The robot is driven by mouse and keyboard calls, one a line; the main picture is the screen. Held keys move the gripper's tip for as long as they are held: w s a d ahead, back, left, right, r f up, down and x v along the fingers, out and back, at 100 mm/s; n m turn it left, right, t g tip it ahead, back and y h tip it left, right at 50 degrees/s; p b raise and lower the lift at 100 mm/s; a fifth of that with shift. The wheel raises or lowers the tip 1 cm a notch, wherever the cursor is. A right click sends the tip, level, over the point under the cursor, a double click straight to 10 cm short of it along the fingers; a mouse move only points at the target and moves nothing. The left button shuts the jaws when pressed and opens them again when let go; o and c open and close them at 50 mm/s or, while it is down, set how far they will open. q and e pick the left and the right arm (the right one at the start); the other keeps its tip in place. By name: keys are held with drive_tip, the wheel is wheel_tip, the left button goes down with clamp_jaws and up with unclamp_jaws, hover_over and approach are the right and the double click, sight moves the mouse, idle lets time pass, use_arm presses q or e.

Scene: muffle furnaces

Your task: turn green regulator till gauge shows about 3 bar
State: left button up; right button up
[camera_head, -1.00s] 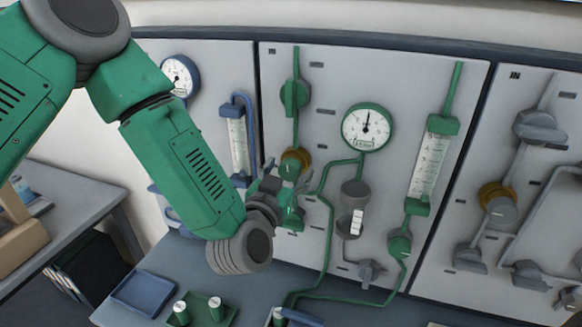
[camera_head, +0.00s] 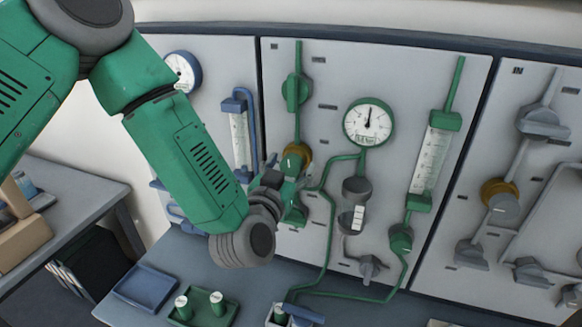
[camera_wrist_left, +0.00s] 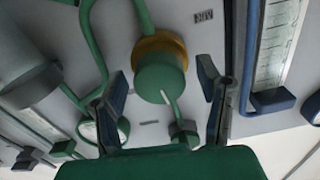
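The green regulator (camera_wrist_left: 160,80) is a round knob with a white mark and a brass collar behind it, on the grey panel. It also shows in the head view (camera_head: 293,161), partly covered by my gripper. My left gripper (camera_wrist_left: 165,92) is open, one finger on each side of the knob, with visible gaps between fingers and knob. In the head view, the left gripper (camera_head: 284,179) is right at the regulator. The green-rimmed gauge (camera_head: 368,122) is up and right of it. Its needle points nearly straight up; the numbers are too small to read. My right gripper is not in view.
A green valve handle (camera_head: 296,91) sits above the regulator, and a green flowmeter (camera_head: 431,160) stands right of the gauge. A blue flowmeter (camera_head: 239,135) is close to my left arm. Green pipes run beside the regulator. Trays (camera_head: 148,287) lie on the bench below.

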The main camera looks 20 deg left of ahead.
use_arm(q)
drive_tip(key=shift+s, duration=0.25)
drive_tip(key=s, duration=1.1)
drive_tip(key=shift+s+a, duration=0.2)
drive_tip(key=shift+f, duration=0.1)
idle(1.1)
